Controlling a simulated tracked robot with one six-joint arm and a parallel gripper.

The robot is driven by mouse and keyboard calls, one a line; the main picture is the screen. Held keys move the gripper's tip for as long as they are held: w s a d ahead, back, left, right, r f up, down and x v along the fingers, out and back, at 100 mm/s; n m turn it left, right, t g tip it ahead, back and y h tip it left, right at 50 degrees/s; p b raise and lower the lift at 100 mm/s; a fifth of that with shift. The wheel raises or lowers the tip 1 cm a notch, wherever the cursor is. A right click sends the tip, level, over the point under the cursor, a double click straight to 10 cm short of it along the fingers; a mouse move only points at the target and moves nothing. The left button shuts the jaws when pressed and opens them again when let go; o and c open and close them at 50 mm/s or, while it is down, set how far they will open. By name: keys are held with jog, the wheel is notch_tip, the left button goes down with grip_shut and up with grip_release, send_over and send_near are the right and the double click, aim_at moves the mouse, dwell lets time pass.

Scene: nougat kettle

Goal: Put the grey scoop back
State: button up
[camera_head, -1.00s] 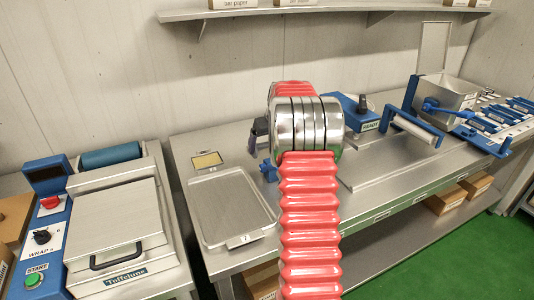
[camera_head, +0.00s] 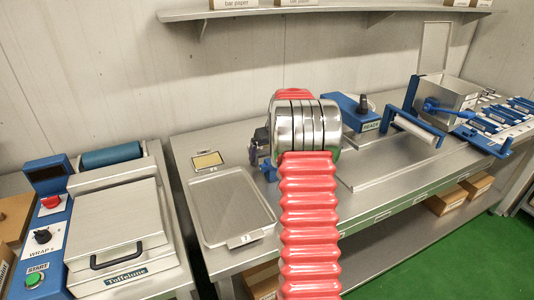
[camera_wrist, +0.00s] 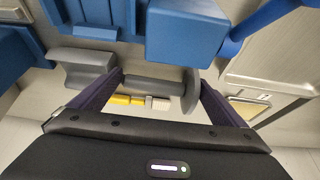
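A grey scoop (camera_wrist: 85,72) shows in the wrist view, its angular body at the left. A grey bar (camera_wrist: 150,86), seemingly its handle, runs right from there to a round grey disc (camera_wrist: 191,92). My gripper (camera_wrist: 162,82) is open, its dark fingers apart. The left fingertip is near the scoop body and the right one is beside the disc; I cannot tell whether they touch. In the head view my red arm and silver wrist hide the scoop and most of my gripper.
Blue blocks (camera_wrist: 187,32) stand close beyond the fingers. A yellow-and-pale object (camera_wrist: 125,99) lies past the bar. A framed yellow plate (camera_head: 207,160) and an empty metal tray (camera_head: 228,203) are on the bench. A blue press (camera_head: 345,111) stands right of my wrist.

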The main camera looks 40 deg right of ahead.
jog(key=shift+o, duration=0.4)
jog(key=shift+s+r, duration=0.2)
jog(key=shift+r, duration=0.4)
jog(key=v, duration=1.1)
jog(key=shift+a, duration=0.15)
